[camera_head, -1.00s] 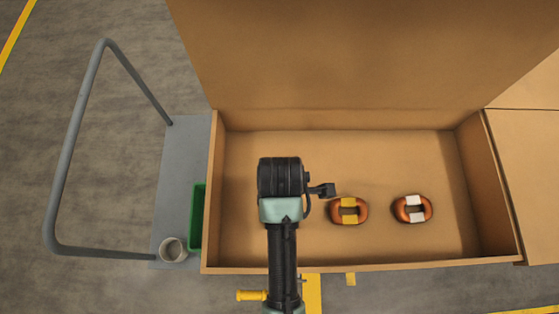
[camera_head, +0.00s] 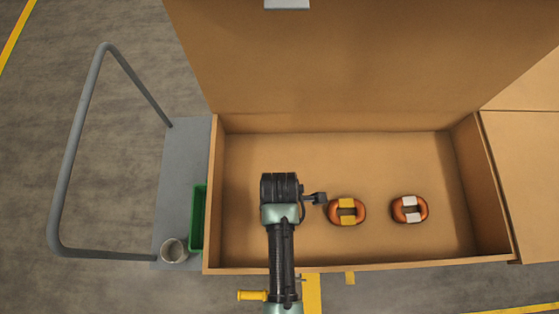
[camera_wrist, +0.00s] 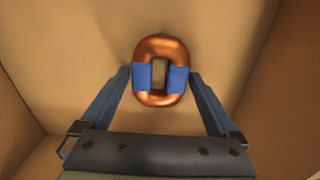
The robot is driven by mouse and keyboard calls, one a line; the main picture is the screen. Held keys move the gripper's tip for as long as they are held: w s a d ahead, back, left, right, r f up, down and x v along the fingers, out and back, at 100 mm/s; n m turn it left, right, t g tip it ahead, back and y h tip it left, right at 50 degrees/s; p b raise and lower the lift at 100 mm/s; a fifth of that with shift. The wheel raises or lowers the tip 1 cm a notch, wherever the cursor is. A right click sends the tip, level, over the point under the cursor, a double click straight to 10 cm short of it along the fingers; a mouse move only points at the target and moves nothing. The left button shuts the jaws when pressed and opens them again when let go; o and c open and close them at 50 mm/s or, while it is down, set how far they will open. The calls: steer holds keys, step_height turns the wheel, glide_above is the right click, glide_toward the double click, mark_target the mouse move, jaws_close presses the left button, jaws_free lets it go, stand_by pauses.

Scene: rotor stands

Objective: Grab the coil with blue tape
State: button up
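The copper coil with blue tape (camera_wrist: 161,98) shows in the wrist view, lying on the cardboard floor with blue tape on its left and right sides. My gripper (camera_wrist: 160,79) is open, with one finger on each side of the coil. The fingertips look close to the taped sides; I cannot tell whether they touch. In the head view my arm's end (camera_head: 281,195) is over the left part of the box and hides this coil.
The coils with yellow tape (camera_head: 347,211) and white tape (camera_head: 409,209) lie to the right in the cardboard box (camera_head: 360,160). Box walls surround them. A green bin (camera_head: 198,218) and a metal cup (camera_head: 173,250) stand left, on a grey cart (camera_head: 180,170).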

jaws_close()
steer(key=shift+r, duration=0.1)
